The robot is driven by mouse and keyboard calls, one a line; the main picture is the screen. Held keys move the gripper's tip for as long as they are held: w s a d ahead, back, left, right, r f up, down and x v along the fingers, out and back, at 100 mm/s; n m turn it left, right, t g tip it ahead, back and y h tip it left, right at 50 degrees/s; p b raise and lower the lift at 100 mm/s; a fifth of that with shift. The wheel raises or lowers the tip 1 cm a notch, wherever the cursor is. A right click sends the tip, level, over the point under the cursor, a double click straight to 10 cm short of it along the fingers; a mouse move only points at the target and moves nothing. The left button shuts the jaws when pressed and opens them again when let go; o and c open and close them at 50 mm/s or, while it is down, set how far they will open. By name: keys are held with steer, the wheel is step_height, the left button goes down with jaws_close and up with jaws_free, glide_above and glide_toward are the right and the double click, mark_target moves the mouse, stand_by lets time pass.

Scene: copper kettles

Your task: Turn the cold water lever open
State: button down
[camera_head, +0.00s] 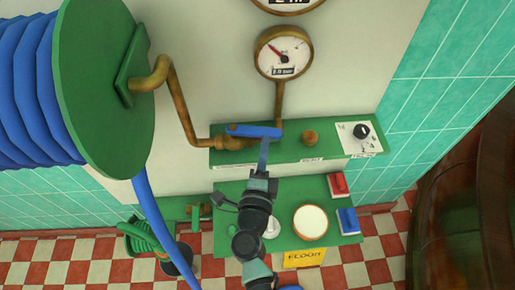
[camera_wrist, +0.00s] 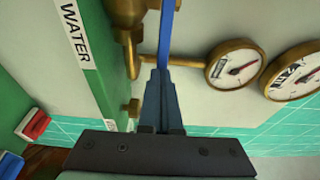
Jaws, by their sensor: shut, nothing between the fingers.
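The cold water lever (camera_head: 250,131) is a blue bar on a brass valve (camera_head: 232,143) at the left of the upper green shelf. In the head view it lies nearly level, across the pipe line. My gripper (camera_head: 265,143) is shut and empty, its fingertips just below the lever's right part. In the wrist view the lever (camera_wrist: 167,32) runs upright beyond the tips of my gripper (camera_wrist: 158,74). Whether the tips touch the lever I cannot tell. The label WATER (camera_wrist: 75,30) shows on the green shelf front.
A brass gauge (camera_head: 284,52) stands above the valve on a pipe. A brass knob (camera_head: 310,137) and a black dial (camera_head: 361,131) lie to the right. A blue hose reel (camera_head: 40,90) is at left.

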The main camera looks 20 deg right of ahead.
steer(key=shift+w+d, duration=0.6)
steer(key=shift+d, duration=0.2)
